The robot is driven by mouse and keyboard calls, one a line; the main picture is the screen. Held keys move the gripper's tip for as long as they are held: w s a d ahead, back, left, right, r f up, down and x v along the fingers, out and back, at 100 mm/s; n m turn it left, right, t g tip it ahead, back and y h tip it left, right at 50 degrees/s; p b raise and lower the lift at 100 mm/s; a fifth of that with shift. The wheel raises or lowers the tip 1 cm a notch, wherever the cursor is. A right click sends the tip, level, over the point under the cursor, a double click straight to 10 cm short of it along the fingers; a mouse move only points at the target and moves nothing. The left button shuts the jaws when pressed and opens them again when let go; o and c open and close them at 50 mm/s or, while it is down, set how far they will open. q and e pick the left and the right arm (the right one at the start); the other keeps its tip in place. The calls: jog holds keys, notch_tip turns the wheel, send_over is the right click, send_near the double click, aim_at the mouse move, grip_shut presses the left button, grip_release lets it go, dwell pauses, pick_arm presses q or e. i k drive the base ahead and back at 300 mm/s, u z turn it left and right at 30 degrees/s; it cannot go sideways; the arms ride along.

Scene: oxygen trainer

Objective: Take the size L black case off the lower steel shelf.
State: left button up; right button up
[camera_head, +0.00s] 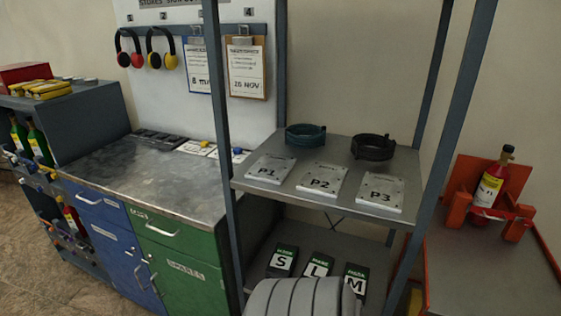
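Three small black cases with green top labels lie in a row on the lower steel shelf (355,242). The size L black case (317,266) is the middle one. The S case (282,261) is to its left and the M case (355,279) to its right. Each shows a large letter on a white panel. A grey ribbed, rounded shape (297,298) at the bottom edge hides the front of the L case and part of the shelf; I cannot tell what it is. Neither of my grippers is recognisable in view.
The upper shelf (243,187) carries plates P1 (270,168), P2 (322,180) and P3 (380,192) and two dark rings. Its posts (447,150) flank the lower shelf opening. A metal-topped workbench (110,172) stands left; an orange stand (459,207) with a bottle stands right.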

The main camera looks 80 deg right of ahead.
aim_at(319, 264)
jog(key=i, duration=0.6)
jog(key=z, duration=3.25)
jog(key=k, duration=1)
jog(key=z, duration=1.15)
jog(key=i, duration=0.95)
